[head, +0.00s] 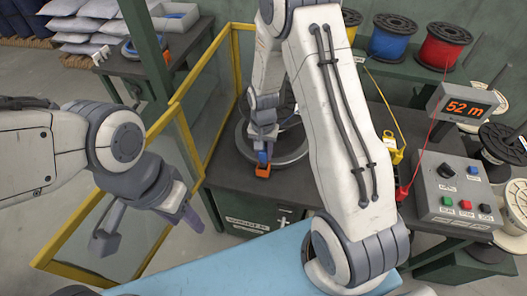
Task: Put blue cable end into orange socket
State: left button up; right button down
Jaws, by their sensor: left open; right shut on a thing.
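My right gripper (262,146) points down over the dark bench and is shut on the blue cable end (263,157). Only a small part of the blue end shows below the fingers. The orange socket (263,171) is directly beneath it, near the bench's front edge. The blue end meets the socket's top in the picture; I cannot tell whether it is inside or just above. My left gripper (147,226) is open and empty at the lower left, its fingers wide apart, well away from the socket.
A dark ring-shaped coil (291,152) lies just behind the socket. Yellow rails (207,77) stand to the left. Blue (391,38) and red (443,48) spools stand behind, right. A control box (457,190) and a "52 m" display (464,106) are at right.

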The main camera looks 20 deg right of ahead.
jog(key=shift+f+b, duration=0.95)
jog(key=shift+f, duration=0.65)
jog(key=c, duration=0.5)
grip_release()
notch_tip(320, 180, up, 9)
jog(key=shift+r, duration=0.1)
jog(key=shift+r+b, duration=0.3)
jog(key=shift+r, duration=0.4)
jog(key=shift+a, duration=0.1)
